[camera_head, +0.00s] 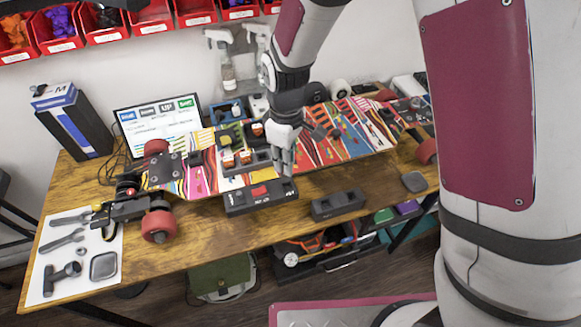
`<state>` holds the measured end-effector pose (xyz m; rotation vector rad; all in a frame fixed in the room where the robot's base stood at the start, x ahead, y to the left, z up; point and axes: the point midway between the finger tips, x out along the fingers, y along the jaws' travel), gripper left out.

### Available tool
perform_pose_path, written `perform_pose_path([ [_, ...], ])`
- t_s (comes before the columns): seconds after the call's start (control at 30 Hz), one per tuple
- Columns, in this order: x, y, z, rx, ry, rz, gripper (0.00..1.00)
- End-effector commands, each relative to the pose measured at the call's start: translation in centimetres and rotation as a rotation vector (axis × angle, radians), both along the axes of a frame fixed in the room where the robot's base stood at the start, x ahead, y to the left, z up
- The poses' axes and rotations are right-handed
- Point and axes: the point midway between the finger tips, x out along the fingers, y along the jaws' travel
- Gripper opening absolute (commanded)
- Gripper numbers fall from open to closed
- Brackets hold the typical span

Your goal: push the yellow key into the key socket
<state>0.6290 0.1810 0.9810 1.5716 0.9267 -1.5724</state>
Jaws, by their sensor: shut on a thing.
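My gripper (284,168) points down over the right end of a dark box (236,203) with a red part (259,191) on its top. The box sits at the front edge of the skateboard, near the middle of the table. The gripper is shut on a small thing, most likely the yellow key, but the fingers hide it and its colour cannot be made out. The key socket cannot be clearly told apart; the fingertips are at or just above the box's right end. Whether the key touches the box cannot be told.
The patterned skateboard (350,150) with red wheels (158,226) spans the wooden table (200,240). A second dark box (338,205) lies to the right. Tools lie on a white mat (45,290) at left. A laptop (158,125) stands behind.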

Motion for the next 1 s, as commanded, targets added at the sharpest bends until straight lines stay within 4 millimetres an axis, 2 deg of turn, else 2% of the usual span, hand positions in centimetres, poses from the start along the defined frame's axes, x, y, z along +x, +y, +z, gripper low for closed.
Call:
perform_pose_path([
  [0.5,0.0,0.0,-4.2,0.0,0.001,0.0,0.0],
  [0.7,0.0,0.0,-5.0,0.0,0.001,0.001,0.0],
  [1.0,0.0,0.0,-5.2,-0.001,0.0,0.001,0.0],
])
